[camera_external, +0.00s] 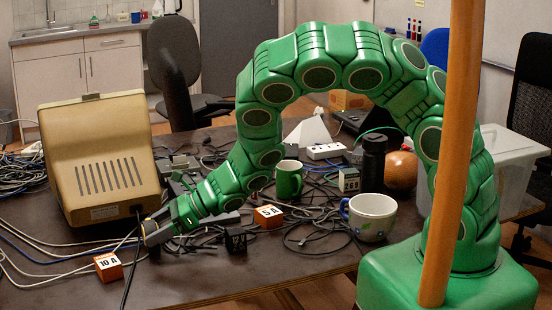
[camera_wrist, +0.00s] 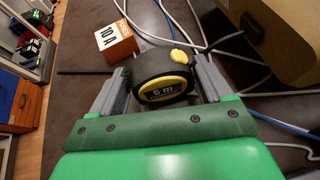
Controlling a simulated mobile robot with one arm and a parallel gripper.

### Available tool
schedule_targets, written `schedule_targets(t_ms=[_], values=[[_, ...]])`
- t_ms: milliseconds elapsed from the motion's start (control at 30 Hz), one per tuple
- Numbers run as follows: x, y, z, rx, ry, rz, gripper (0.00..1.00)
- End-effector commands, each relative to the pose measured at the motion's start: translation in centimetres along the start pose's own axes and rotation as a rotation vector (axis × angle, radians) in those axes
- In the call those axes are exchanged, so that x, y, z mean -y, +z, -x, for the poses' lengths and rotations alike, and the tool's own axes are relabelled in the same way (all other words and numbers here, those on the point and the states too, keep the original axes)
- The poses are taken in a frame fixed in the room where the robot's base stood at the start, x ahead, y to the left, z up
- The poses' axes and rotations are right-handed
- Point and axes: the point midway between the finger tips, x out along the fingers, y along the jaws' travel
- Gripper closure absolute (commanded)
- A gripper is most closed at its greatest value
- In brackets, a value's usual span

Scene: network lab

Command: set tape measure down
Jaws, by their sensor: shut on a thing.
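A black and yellow tape measure marked "5 m" (camera_wrist: 163,80) sits between the two grey fingers of my gripper (camera_wrist: 160,90) in the wrist view. My gripper (camera_external: 150,232) is shut on it. In the external view my gripper is low over the dark table, just in front of the beige monitor, and the tape measure is mostly hidden by the fingers. Whether the tape measure touches the table top is hard to tell.
An orange "10 A" block (camera_external: 108,266) lies close by at the front left; it also shows in the wrist view (camera_wrist: 116,41). The beige monitor (camera_external: 97,150) stands behind. Loose cables (camera_external: 60,250) run around the gripper. An orange block (camera_external: 268,216), a green mug (camera_external: 289,180) and a white mug (camera_external: 372,217) stand to the right.

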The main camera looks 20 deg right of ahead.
Motion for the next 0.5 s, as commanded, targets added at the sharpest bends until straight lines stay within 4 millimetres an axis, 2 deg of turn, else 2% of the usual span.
schedule_targets(t_ms=[200, 500], values=[[0.0, -1.5, -0.8, 0.001, 0.0, -0.003, 0.62], [0.0, -1.7, -0.8, 0.0, -0.001, -0.001, 0.62]])
